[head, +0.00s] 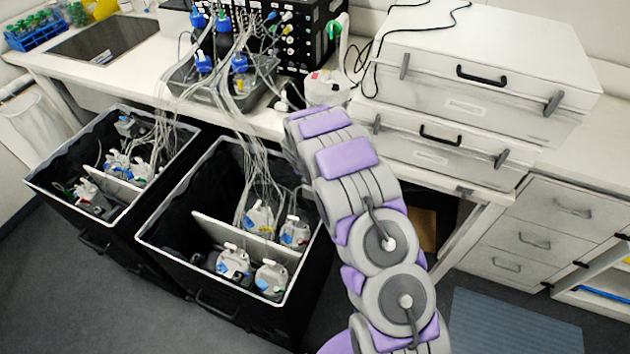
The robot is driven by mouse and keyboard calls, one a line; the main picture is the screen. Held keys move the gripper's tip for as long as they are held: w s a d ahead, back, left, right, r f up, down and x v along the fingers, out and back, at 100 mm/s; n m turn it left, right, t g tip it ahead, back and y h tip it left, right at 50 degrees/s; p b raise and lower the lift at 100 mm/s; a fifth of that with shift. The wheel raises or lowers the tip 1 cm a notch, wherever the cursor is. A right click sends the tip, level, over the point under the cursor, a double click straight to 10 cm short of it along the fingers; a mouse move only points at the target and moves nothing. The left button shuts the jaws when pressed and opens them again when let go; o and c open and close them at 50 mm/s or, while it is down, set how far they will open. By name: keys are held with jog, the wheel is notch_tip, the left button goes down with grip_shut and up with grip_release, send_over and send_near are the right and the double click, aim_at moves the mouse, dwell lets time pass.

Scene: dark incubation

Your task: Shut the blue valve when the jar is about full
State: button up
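My arm reaches up from the lower right to the bench edge. Its end is turned away from me, and my gripper's fingers do not show. Several blue caps or valves, one of them a blue fitting (240,63), stand among tubes on the bench left of my arm. I cannot tell which is the task's valve, or whether it is open. A white jar-like container (328,90) with red and yellow marks stands just behind the end of my arm, partly hidden by it. Its fill level cannot be seen, and I cannot tell if it is the task's jar.
Two black bins (146,240) with tubed bottles stand open below the bench. A black panel (300,40) with connectors stands behind the tubes. Stacked white cases (480,65) sit on the bench at right. Thin tubes hang from bench to bins. Floor is clear at lower left.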

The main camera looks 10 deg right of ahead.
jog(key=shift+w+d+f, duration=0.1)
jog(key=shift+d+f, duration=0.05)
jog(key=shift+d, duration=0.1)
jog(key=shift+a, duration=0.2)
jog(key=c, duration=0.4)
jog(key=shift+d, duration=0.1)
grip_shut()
